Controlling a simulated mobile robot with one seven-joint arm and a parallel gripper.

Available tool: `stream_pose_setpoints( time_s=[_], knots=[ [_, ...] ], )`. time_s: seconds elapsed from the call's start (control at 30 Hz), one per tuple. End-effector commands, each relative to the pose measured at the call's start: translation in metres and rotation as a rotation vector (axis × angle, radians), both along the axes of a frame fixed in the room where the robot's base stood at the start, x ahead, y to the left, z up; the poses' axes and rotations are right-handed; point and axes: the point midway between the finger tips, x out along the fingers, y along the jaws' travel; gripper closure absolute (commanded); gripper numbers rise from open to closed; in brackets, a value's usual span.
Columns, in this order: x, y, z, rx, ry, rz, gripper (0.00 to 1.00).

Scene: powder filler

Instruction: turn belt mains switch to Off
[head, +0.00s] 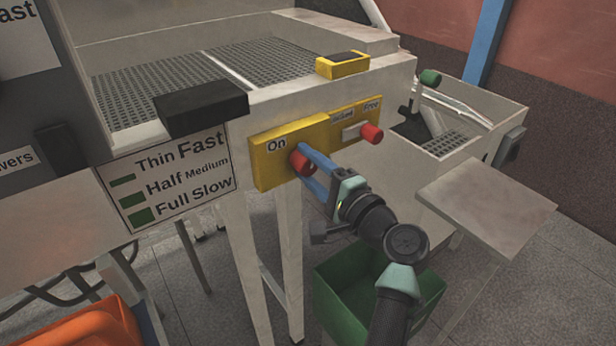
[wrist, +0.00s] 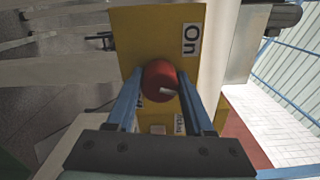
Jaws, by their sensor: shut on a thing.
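The belt mains switch is a red round knob (head: 300,161) on a yellow panel (head: 264,160) at the machine's front. An "On" label sits at the panel's upper left. The knob also shows in the wrist view (wrist: 159,81), with a pale mark on its lower right face. My gripper (head: 306,164) has its two blue fingers on either side of the knob and is shut on it. The "Off" label cannot be made out; the fingers and knob cover part of the panel.
A black box (head: 201,107) juts out at the left. A green bin (head: 345,300) is below my arm, and a grey side shelf (head: 487,205) is at the right.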

Motion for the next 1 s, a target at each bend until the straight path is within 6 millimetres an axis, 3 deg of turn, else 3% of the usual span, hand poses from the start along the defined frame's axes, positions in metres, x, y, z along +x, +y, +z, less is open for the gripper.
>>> stream_pose_setpoints(
  time_s=[0.03, 1.0],
  knots=[
    [-0.0001, -0.0009, -0.0063, -0.038, -0.029, -0.001, 1.00],
    [0.0001, -0.0016, -0.0056, -0.752, -0.545, -0.001, 1.00]
  ],
)
